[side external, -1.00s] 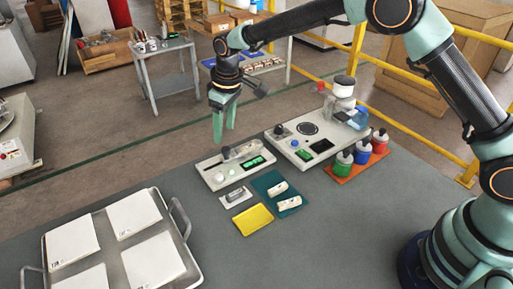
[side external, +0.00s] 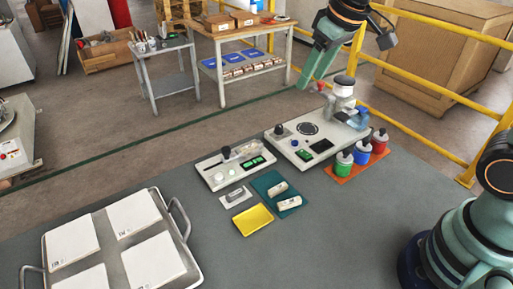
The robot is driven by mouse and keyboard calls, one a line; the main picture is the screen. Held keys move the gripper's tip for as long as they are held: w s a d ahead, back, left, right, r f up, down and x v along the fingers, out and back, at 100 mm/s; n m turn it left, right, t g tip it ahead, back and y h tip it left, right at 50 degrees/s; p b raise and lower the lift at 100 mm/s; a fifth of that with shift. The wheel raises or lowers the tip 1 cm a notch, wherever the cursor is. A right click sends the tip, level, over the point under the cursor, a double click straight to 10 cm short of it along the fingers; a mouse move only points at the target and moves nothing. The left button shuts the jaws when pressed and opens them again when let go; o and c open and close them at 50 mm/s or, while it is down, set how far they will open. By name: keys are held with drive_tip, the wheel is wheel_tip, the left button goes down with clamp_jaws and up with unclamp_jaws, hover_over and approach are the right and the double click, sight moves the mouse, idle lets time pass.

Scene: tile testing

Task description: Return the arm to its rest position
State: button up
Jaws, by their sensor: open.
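My gripper (side external: 312,72) is high at the top of the side external view, right of centre, with its green fingers angled down and to the left. It is open and nothing shows between the fingers. It appears above and behind the white device with the round dial (side external: 318,136), clear of the worktable (side external: 330,230). My upper arm runs out of the picture at the top, and my base with its lower joint stands at the right edge.
A tray (side external: 191,268) of white tiles lies at the left. A smaller device (side external: 217,177), a teal mat (side external: 269,182), a yellow cloth (side external: 253,219) and several bottles on an orange stand (side external: 340,179) sit mid-table. A yellow railing (side external: 425,78) runs behind. The front of the table is clear.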

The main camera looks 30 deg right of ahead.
drive_tip(key=s+d+f+m+t, duration=0.1)
drive_tip(key=s+d, duration=0.3)
drive_tip(key=s, duration=0.6)
drive_tip(key=shift+d+f+m+h, duration=0.15)
drive_tip(key=shift+d+m+h, duration=0.15)
drive_tip(key=shift+m, duration=0.2)
